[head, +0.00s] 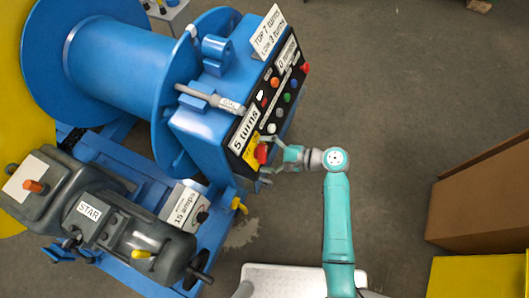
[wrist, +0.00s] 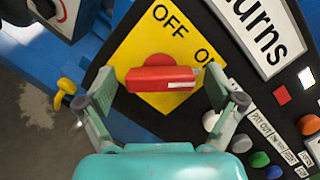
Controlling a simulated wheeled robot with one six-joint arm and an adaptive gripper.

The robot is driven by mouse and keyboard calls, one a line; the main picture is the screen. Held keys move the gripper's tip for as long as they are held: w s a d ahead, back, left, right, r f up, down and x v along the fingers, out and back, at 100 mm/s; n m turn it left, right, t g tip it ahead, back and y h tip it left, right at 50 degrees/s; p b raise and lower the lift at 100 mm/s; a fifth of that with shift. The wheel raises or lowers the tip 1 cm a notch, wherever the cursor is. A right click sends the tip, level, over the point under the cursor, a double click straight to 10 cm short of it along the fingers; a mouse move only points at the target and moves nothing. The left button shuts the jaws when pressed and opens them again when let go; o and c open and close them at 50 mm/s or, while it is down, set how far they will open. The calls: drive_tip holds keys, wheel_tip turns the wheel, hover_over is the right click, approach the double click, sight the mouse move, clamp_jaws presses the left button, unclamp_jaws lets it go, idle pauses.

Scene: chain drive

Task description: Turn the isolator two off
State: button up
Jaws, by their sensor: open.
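A red rotary isolator handle (wrist: 160,79) sits on a yellow square plate (wrist: 139,45) marked OFF and, partly cut by my finger, ON. The handle lies nearly level in the wrist view, with its white mark at the right end, towards the ON side. In the head view the red handle (head: 262,153) is at the lower end of the black control panel. My gripper (wrist: 160,97) is open, with one finger beyond each end of the handle; contact is not visible. In the head view my gripper (head: 269,160) is right at the handle. No number for this isolator is readable.
The black panel (head: 270,100) carries several coloured buttons and a "5 turns" label (head: 245,130) close to the handle. A yellow lever (wrist: 66,88) sticks out left of my gripper. A blue winch drum (head: 120,60) and grey motor (head: 130,225) stand left.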

drive_tip(key=c, duration=1.1)
drive_tip(key=shift+c, duration=0.2)
drive_tip(key=shift+n, duration=0.4)
drive_tip(key=n+g, duration=0.1)
drive_tip(key=n, duration=0.3)
drive_tip(key=shift+h, duration=0.4)
drive_tip(key=n, duration=0.4)
drive_tip(key=shift+n+h, duration=0.4)
drive_tip(key=n+h, duration=0.1)
drive_tip(key=n, duration=0.3)
drive_tip(key=shift+g, duration=0.3)
drive_tip(key=n+h, duration=0.1)
drive_tip(key=n, duration=0.3)
drive_tip(key=shift+f, duration=0.1)
